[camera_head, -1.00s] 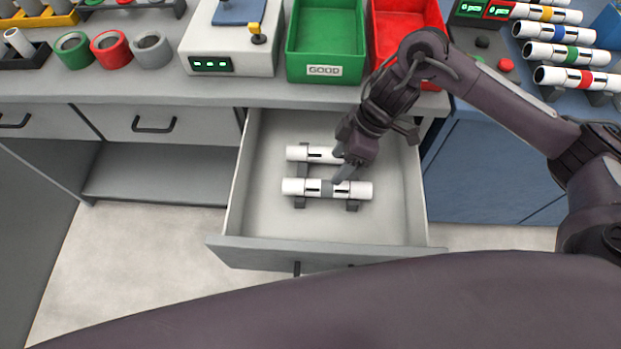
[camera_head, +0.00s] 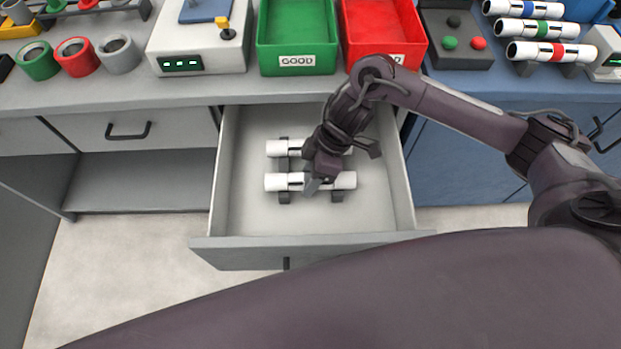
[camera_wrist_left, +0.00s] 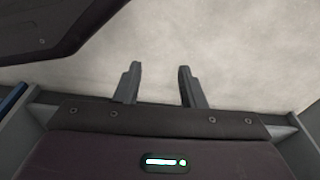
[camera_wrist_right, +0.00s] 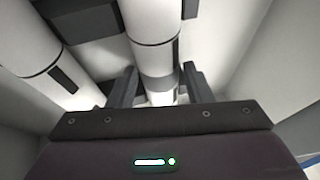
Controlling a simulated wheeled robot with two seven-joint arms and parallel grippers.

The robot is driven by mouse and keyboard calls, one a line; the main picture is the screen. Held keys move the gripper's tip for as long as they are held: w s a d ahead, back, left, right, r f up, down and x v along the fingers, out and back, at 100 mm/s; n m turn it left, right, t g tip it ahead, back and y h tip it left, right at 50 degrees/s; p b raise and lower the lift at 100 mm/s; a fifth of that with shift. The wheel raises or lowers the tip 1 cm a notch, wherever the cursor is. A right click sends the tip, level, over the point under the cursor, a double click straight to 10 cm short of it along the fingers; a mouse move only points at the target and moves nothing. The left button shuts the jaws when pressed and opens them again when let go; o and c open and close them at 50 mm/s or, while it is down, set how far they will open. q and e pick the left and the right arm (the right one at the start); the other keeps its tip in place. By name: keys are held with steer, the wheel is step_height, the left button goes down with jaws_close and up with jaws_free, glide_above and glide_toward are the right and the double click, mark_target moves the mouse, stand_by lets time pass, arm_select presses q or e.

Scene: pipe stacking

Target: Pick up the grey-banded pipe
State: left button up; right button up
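The grey-banded pipe (camera_head: 345,181) is white and lies across two dark holders in the open drawer, the nearer of two pipes there. My right gripper (camera_head: 311,188) is down at its middle and covers the band in the head view. In the right wrist view the grey band (camera_wrist_right: 160,84) shows between the fingers of my right gripper (camera_wrist_right: 159,88). The fingers are open, one on each side of the pipe, with narrow gaps. My left gripper (camera_wrist_left: 157,85) is open and empty above the floor, and outside the head view.
A second white pipe (camera_head: 278,148) lies parallel behind, close to my right gripper; it also shows in the right wrist view (camera_wrist_right: 25,35). The drawer's front wall (camera_head: 300,243) and sides surround both. A green bin (camera_head: 297,38) and red bin (camera_head: 383,40) stand on the counter above.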

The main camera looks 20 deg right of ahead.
steer(key=c, duration=0.7)
